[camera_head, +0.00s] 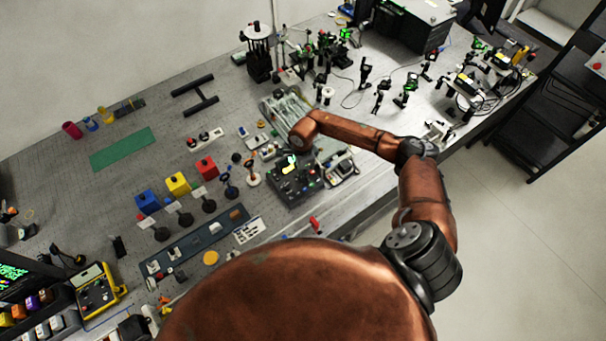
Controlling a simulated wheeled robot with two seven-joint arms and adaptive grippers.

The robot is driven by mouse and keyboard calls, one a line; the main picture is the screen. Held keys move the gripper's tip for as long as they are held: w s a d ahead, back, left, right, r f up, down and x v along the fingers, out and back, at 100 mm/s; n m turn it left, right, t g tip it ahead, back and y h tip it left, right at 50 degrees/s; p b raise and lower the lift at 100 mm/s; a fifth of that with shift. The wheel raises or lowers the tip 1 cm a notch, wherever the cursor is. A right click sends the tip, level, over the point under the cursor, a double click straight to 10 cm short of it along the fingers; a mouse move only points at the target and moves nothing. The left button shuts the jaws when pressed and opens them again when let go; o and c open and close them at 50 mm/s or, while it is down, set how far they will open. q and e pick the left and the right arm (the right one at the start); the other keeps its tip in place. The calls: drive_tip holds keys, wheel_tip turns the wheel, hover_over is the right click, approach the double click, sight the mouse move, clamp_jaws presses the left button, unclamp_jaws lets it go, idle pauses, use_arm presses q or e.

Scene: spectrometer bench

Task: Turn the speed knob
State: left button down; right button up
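A black control box (296,188) with a lit green-yellow display and small knobs stands near the front edge of the bench. I cannot tell which of its small controls is the speed knob. My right arm comes in from the right, and its wrist is above the back of this box. My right gripper (293,156) points down there, small and dark and largely hidden below the wrist. I cannot see whether its fingers are open or touch the box. My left gripper is not in view.
A grey meter (341,169) stands close to the right of the box. Blue (147,201), yellow (178,183) and red (206,166) blocks and several posts stand to the left. A yellow-framed device (97,291) is at the lower left. The bench around the green mat (122,149) is mostly clear.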

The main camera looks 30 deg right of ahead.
clamp_jaws()
drive_tip(key=shift+m+b, duration=0.3)
drive_tip(key=m+b, duration=0.2)
drive_tip(key=m, duration=0.1)
drive_tip(key=shift+m, duration=0.4)
drive_tip(key=m+b, duration=0.1)
drive_tip(key=m, duration=0.2)
drive_tip(key=shift+m+b, duration=0.3)
drive_tip(key=m+b, duration=0.1)
drive_tip(key=m, duration=0.2)
drive_tip(key=shift+m, duration=0.4)
drive_tip(key=m+b, duration=0.1)
drive_tip(key=m, duration=0.5)
drive_tip(key=shift+r, duration=0.1)
drive_tip(key=m, duration=0.5)
drive_tip(key=shift+w+m+b, duration=0.1)
drive_tip(key=shift+m+b, duration=0.25)
drive_tip(key=shift+m, duration=0.05)
